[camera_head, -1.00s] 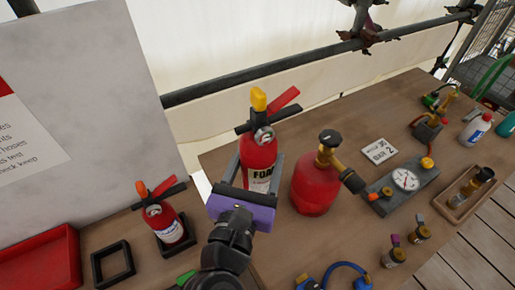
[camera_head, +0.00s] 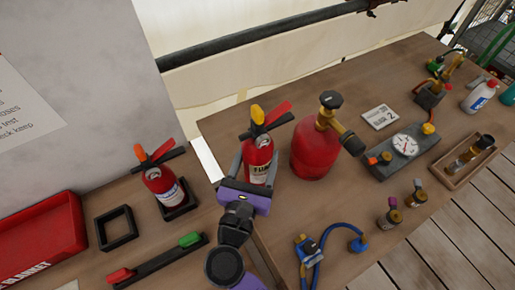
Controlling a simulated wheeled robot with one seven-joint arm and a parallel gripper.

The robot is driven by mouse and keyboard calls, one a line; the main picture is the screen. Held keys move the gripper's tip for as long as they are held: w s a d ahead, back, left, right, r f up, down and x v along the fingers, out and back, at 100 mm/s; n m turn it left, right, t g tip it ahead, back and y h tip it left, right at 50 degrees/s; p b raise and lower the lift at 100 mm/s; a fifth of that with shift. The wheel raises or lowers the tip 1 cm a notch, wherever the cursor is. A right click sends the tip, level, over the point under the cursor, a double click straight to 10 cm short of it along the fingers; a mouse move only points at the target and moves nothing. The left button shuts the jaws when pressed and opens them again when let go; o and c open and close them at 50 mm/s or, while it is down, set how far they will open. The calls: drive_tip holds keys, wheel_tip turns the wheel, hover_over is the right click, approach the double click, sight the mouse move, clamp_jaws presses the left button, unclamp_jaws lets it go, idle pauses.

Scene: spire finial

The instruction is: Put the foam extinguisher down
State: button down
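The foam extinguisher (camera_head: 258,150) is a red cylinder with a yellow top, a red and black handle and a pale label. My gripper (camera_head: 257,168), with a purple body, has one finger on each side of it and is shut on it. The extinguisher is nearly upright, just left of a larger red tank. My gripper hides its base, so I cannot tell whether it touches the table. A second red extinguisher (camera_head: 164,188) with an orange top stands in a black square holder at left. An empty black square frame (camera_head: 132,231) lies left of that.
The red tank (camera_head: 314,152) with a brass valve is close at the right of the held extinguisher. A gauge block (camera_head: 394,171), a blue hose (camera_head: 331,233) and small fittings are farther right. A black bar with red and green ends (camera_head: 160,264) lies front left.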

idle(0.4)
drive_tip(key=shift+c, duration=1.9)
unclamp_jaws()
drive_tip(key=shift+f, duration=0.2)
drive_tip(key=shift+r, duration=0.1)
drive_tip(key=s+a+b, duration=0.2)
drive_tip(key=s, duration=0.9)
drive_tip(key=shift+s+a, duration=0.15)
drive_tip(key=shift+s, duration=0.25)
